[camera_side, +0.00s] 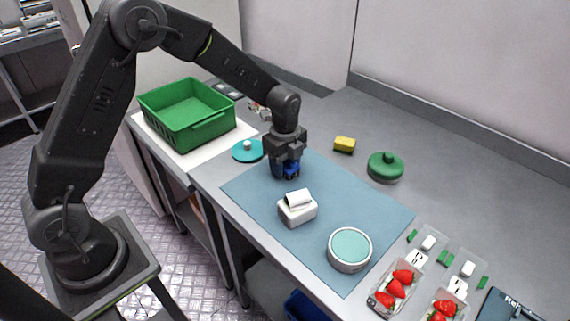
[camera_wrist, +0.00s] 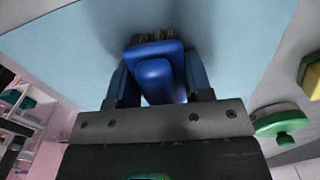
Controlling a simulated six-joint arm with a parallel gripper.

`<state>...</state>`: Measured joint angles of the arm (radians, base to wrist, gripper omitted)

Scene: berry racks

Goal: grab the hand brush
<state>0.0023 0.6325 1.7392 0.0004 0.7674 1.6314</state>
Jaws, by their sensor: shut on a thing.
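The blue hand brush (camera_wrist: 157,75) sits between the two fingers of my gripper (camera_wrist: 157,90), with its dark bristle end pointing away from the palm. In the side view the brush (camera_side: 291,170) shows as a small blue shape under my gripper (camera_side: 286,172), over the far left part of the blue mat (camera_side: 350,208). The fingers are shut on the brush. The side view does not show clearly whether the brush touches the mat.
A white box dispenser (camera_side: 297,211) and a round teal-topped tub (camera_side: 349,248) stand on the mat. A green crate (camera_side: 187,113), teal lid (camera_side: 247,152), yellow sponge (camera_side: 344,144) and green-lidded pot (camera_side: 385,168) stand around it. Strawberry punnets (camera_side: 396,285) lie at the front right.

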